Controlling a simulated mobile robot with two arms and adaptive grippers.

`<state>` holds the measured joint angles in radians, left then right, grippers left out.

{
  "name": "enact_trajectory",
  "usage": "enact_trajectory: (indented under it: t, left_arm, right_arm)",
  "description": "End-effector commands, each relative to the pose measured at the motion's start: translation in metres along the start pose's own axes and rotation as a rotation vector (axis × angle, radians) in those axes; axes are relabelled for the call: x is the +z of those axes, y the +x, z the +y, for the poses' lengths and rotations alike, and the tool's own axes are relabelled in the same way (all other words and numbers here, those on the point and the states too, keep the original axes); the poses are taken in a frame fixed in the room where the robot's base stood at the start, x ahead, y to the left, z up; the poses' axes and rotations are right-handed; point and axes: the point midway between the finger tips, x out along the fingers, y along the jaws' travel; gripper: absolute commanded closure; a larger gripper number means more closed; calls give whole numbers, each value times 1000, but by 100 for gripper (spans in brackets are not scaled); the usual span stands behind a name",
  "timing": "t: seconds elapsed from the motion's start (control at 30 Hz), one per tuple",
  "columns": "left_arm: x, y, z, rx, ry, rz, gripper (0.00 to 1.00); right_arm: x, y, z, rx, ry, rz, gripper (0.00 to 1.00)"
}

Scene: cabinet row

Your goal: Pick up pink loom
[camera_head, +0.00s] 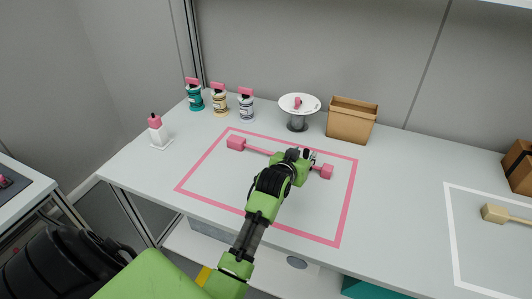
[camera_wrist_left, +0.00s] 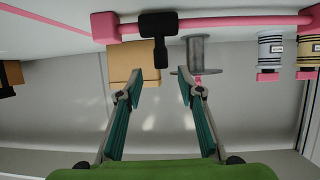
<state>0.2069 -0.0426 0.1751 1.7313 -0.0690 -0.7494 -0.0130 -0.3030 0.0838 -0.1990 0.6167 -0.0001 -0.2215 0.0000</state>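The pink loom (camera_head: 257,151) is a thin bar with a pink block at each end, lying across the pink-outlined area of the white table. My left arm and gripper (camera_head: 304,157) are over its right half and hide part of the bar. In the left wrist view, which looks upside down, the pink loom (camera_wrist_left: 220,24) runs across the top, with a black T-shaped piece at its bar. My left gripper (camera_wrist_left: 157,90) shows there with two fingers spread and nothing between them. The loom is apart from the fingertips in that view. My right gripper is not in view.
A cardboard box (camera_head: 351,120) and a round white stand (camera_head: 298,108) with a small pink item are behind the loom. Several pink-topped bottles (camera_head: 219,101) stand at the back left. A pale mallet-like object (camera_head: 495,214) lies in a white-outlined area at right.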

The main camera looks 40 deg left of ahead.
Motion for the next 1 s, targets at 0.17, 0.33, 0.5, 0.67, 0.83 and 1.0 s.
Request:
enact_trajectory:
  t: [0.17, 0.33, 0.5, 0.67, 0.83, 1.0]
  left_arm:
    - [1, 11, -1, -1, 0, 0, 65]
    - [4, 33, -3, -1, 0, 0, 65]
    - [5, 49, -3, 0, 0, 0, 65]
    - [4, 53, -2, 0, 0, 0, 65]
    - [4, 52, -2, 0, 0, 0, 65]
    - [5, 52, -2, 0, 0, 0, 100]
  right_arm:
    - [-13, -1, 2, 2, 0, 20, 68]
    - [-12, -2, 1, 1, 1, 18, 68]
    - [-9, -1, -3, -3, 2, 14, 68]
    - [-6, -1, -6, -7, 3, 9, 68]
    - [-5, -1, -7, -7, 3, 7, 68]
    - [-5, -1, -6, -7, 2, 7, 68]
